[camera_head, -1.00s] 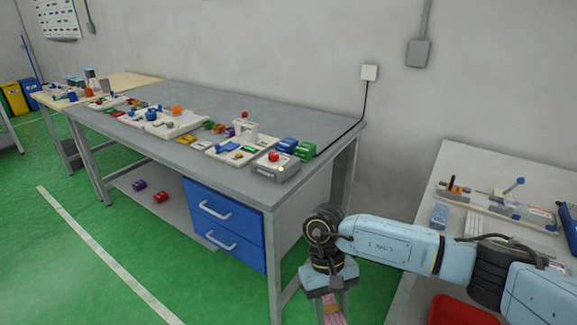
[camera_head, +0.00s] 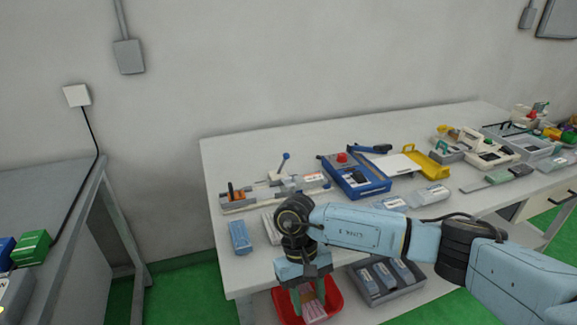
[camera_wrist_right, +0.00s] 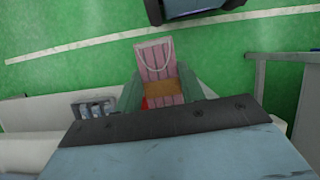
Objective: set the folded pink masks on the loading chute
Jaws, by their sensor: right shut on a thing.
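My right gripper (camera_head: 310,292) points down in front of the white table's near edge, shut on a folded pink mask (camera_head: 315,311). In the right wrist view, the pink mask (camera_wrist_right: 153,57) stands out between the green fingers, with a white ear loop and an orange-brown patch near the grip. A long grey and white fixture (camera_head: 262,199) with an orange part and a blue-tipped lever lies on the table's left part; I cannot tell for sure whether it is the loading chute. My left gripper is in neither current view.
A red bin (camera_head: 336,301) is below and behind my right gripper. A grey crate (camera_head: 408,288) with blue packs stands beside it. The white table (camera_head: 225,150) holds a blue device (camera_head: 352,179) and a blue pack (camera_head: 240,236). A grey table (camera_head: 62,178) stands left, with a gap between.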

